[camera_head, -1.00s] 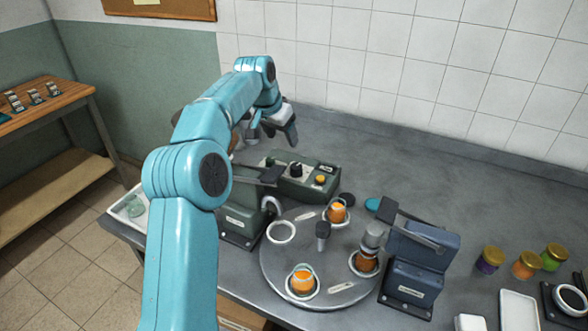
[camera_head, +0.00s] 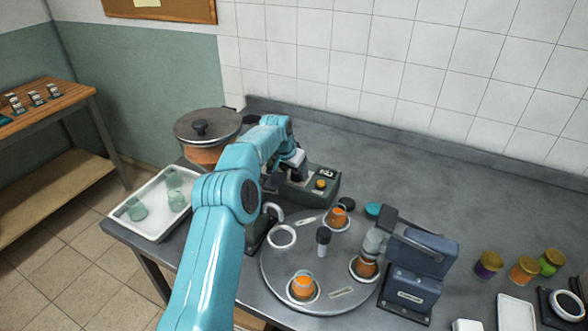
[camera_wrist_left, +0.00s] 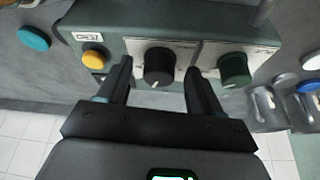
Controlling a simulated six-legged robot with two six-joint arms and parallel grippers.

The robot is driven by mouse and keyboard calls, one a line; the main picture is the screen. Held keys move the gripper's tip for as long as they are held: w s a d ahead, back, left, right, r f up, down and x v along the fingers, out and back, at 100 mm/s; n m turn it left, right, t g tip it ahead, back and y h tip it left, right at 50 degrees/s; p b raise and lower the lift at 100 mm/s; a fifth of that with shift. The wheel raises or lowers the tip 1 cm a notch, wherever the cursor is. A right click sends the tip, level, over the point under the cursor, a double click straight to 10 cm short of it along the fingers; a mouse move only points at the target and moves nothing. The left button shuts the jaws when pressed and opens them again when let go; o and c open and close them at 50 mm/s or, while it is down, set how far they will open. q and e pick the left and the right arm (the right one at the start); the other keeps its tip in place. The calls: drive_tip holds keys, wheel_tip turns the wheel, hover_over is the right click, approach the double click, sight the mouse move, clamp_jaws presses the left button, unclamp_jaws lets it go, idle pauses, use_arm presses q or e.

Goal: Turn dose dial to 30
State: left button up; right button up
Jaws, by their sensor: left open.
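A green control box (camera_head: 325,195) stands on the bench. In the left wrist view its face (camera_wrist_left: 205,28) carries a black knob (camera_wrist_left: 158,66) with a white pointer mark, a dark green knob (camera_wrist_left: 235,70), a yellow button (camera_wrist_left: 93,58) and a small display (camera_wrist_left: 87,36), whose digits are hard to read. I cannot read which knob is the dose dial. My left gripper (camera_wrist_left: 159,72) is open, with its fingers on either side of the black knob and a visible gap on both sides. In the head view the left arm and gripper (camera_head: 294,162) hide the knobs. My right gripper is not in view.
A round turntable (camera_head: 330,262) with orange-filled jars stands in front of the box. A blue machine (camera_head: 415,265) is to its right. A lidded pot (camera_head: 207,152) and a tray (camera_head: 152,222) with glass jars are at left. The bench at back right is clear.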

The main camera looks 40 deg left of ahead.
use_arm(q)
drive_tip(key=shift+w+f, duration=0.25)
drive_tip(key=shift+f, duration=0.05)
drive_tip(key=shift+w+a+f, duration=0.15)
drive_tip(key=shift+w+f, duration=0.25)
drive_tip(key=shift+w, duration=0.1)
drive_tip(key=c, duration=0.3)
drive_tip(key=shift+w+f, duration=0.1)
drive_tip(key=shift+w, duration=0.05)
drive_tip(key=c, duration=0.5)
drive_tip(key=shift+s, duration=0.2)
drive_tip(key=shift+c, duration=1.3)
drive_tip(key=shift+s+r, duration=0.15)
drive_tip(key=shift+r, duration=0.1)
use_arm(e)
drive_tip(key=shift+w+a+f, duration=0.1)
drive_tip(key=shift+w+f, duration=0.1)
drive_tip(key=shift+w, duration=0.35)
